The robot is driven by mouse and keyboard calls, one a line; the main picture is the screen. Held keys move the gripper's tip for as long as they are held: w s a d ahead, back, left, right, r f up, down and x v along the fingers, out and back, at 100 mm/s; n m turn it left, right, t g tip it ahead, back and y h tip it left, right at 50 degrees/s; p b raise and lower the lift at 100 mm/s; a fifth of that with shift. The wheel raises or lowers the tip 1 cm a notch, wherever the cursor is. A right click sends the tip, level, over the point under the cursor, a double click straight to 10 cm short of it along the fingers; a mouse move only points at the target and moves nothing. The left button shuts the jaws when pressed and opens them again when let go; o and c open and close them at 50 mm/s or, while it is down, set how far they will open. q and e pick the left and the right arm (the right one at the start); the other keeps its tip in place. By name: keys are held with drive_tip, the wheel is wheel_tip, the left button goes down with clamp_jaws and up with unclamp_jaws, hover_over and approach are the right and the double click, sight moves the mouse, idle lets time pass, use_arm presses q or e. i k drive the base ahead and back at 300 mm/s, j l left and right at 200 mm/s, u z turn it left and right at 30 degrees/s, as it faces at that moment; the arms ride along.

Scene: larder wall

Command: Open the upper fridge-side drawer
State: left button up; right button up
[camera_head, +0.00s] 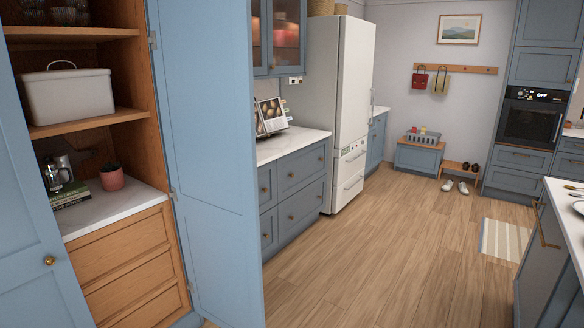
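The blue base cabinet stands between the open larder door and the white fridge (350,90). Its upper drawer beside the fridge (308,164) has a small brass knob and looks shut, flush with the cabinet front. Below it is a lower drawer (306,202), also shut, with a brass knob. To their left, partly hidden by the larder door, are narrower blue fronts (267,188) with brass knobs. Neither of my grippers is in view.
The tall blue larder door (205,150) stands open in the left foreground, beside wooden shelves and drawers. A pale counter (285,145) tops the blue cabinet. The wood floor (390,250) is clear up to the island (548,255) at right.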

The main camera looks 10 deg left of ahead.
sight(297, 170)
drive_tip(key=u, duration=0.3)
drive_tip(key=i+l+z, duration=0.1)
drive_tip(key=i+l, duration=0.2)
drive_tip(key=i, duration=0.7)
drive_tip(key=i+l, duration=0.2)
drive_tip(key=i, duration=0.75)
drive_tip(key=i+l+z, duration=0.15)
drive_tip(key=i, duration=0.85)
drive_tip(key=i+l, duration=0.15)
drive_tip(key=i, duration=0.85)
drive_tip(key=l+z, duration=0.05)
